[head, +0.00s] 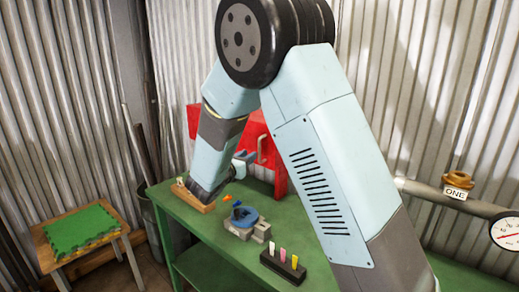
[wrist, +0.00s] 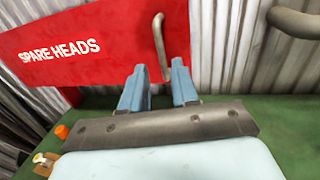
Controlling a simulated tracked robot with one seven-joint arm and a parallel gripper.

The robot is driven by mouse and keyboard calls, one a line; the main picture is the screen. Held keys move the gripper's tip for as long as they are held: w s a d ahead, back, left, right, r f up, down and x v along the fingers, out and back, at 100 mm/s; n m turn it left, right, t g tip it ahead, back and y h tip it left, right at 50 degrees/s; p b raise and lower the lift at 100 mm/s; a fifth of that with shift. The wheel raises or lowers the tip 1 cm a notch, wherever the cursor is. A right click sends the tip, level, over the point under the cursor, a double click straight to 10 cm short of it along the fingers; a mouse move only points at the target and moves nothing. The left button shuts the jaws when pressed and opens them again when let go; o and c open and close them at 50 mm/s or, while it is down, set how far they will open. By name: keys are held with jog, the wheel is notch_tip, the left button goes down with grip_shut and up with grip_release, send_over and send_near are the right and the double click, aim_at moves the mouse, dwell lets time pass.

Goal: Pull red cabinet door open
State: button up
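The red cabinet (head: 257,130) stands on the green bench against the corrugated wall, partly hidden behind my arm. Its red door (wrist: 100,45) fills the upper left of the wrist view, with white "SPARE HEADS" lettering. I cannot tell whether the door is fully shut.
The green bench (head: 217,236) holds a blue-and-grey fixture (head: 243,218), a black block with coloured pegs (head: 283,265) and a wooden box (head: 195,200). A pipe labelled ONE (head: 455,194) and a gauge (head: 506,231) are at right. A stool with a green mat (head: 81,229) stands left.

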aim_at(259, 148)
jog(key=x, duration=0.8)
jog(key=shift+w+d, duration=0.25)
jog(key=shift+w, duration=0.05)
jog(key=shift+c, duration=0.3)
grip_shut()
